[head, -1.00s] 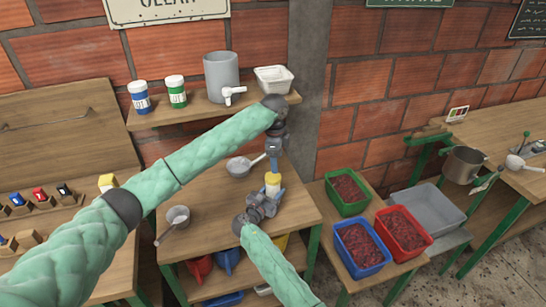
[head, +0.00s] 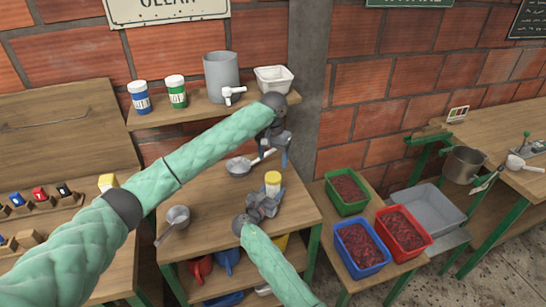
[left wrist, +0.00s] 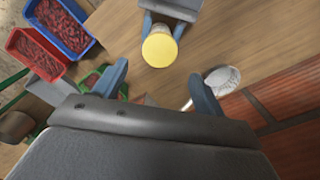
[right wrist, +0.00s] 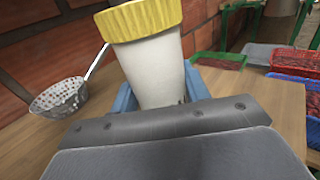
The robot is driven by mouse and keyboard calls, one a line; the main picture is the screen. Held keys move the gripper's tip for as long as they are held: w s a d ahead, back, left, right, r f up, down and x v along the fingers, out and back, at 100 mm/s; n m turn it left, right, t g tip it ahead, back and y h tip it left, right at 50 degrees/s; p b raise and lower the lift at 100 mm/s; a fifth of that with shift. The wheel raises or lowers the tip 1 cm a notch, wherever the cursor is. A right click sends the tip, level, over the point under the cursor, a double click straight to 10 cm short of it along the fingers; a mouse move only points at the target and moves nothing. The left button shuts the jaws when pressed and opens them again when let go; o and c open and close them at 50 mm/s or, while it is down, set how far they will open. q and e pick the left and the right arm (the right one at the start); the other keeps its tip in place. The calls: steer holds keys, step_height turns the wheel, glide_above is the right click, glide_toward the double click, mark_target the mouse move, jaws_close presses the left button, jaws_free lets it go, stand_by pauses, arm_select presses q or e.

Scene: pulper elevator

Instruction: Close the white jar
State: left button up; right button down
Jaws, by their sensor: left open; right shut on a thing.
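The white jar (head: 272,187) stands upright on the wooden table with a yellow lid (left wrist: 159,50) on its top. In the right wrist view the jar's white body (right wrist: 158,72) is between my right gripper's blue fingers, and the yellow lid (right wrist: 140,18) sits level on its mouth. My right gripper (head: 264,202) is shut on the jar from the front. My left gripper (left wrist: 163,88) is open and empty, above and apart from the jar. How tightly the lid is seated cannot be told.
Green (head: 347,208), red (head: 403,250) and blue (head: 361,267) crates of red berries stand to the right. The shelf (head: 205,108) above holds two jars, a grey tank and a white tub.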

mark_target(273, 176)
arm_select(q)
steer(key=shift+f, duration=0.1)
stand_by(0.4)
steer(key=shift+f, duration=3.95)
steer(key=c, duration=1)
steer(key=o, duration=1.1)
steer(key=shift+o, duration=0.2)
steer(key=shift+r, duration=0.15)
